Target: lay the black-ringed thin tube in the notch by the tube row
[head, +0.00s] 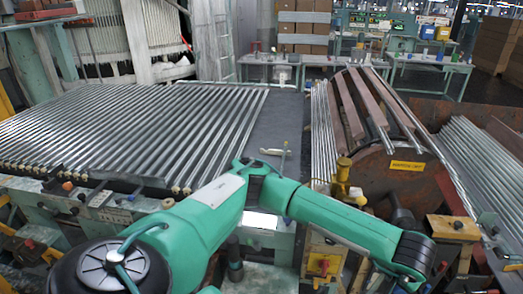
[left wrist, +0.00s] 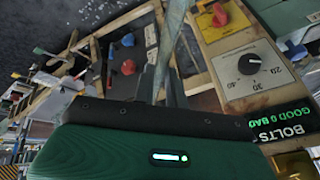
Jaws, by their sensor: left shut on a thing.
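My left arm reaches across the front of the head view to the lower right, where its dark wrist (head: 414,250) hangs over the machine. My left gripper (left wrist: 164,72) shows in the left wrist view, shut on a thin pale tube (left wrist: 176,18) that runs up out of the picture between the fingers. No black ring can be made out on it. I cannot make out the notch. My right gripper is not in view.
A rusty drum (head: 385,170) with a yellow label and another tube stack (head: 480,165) stand at the right. The left wrist view shows a dial panel (left wrist: 248,68) and a red knob (left wrist: 220,15) near the fingers.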

